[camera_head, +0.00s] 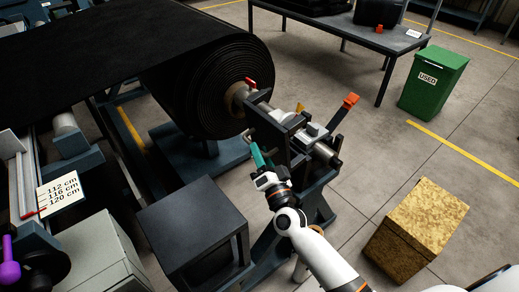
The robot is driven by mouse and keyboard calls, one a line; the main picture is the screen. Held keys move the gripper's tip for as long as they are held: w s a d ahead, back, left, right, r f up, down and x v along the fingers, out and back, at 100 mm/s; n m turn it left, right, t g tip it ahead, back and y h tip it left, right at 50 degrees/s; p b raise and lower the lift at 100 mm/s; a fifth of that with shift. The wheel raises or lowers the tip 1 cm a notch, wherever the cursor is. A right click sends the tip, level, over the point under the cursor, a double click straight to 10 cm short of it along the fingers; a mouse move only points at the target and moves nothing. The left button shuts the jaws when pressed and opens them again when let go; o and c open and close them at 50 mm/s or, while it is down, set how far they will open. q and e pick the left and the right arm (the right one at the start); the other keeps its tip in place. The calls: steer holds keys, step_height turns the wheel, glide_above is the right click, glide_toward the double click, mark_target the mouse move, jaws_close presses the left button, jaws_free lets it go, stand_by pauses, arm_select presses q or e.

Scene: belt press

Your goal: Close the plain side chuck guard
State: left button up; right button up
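The shaft of the big black roll (231,85) rests in a dark chuck stand at the centre. The chuck assembly (282,128) has dark upright plates around the shaft; I take these to be the guard area, but which plate is the guard and how far it is open I cannot tell. My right gripper (257,155), with teal fingers, is at the near left side of these plates. Whether it touches them is unclear. Its fingers overlap in this view, so their opening is hidden. My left gripper is not in view.
An orange-red lever (345,106) stands up right of the chuck. A dark box-like stand (191,222) is left of my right arm. A gold box (415,230) is on the floor at right, and a green USED bin (432,83) is behind. Floor between them is clear.

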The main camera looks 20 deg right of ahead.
steer(key=shift+w+r, duration=0.1)
steer(key=shift+w, duration=0.4)
jaws_close()
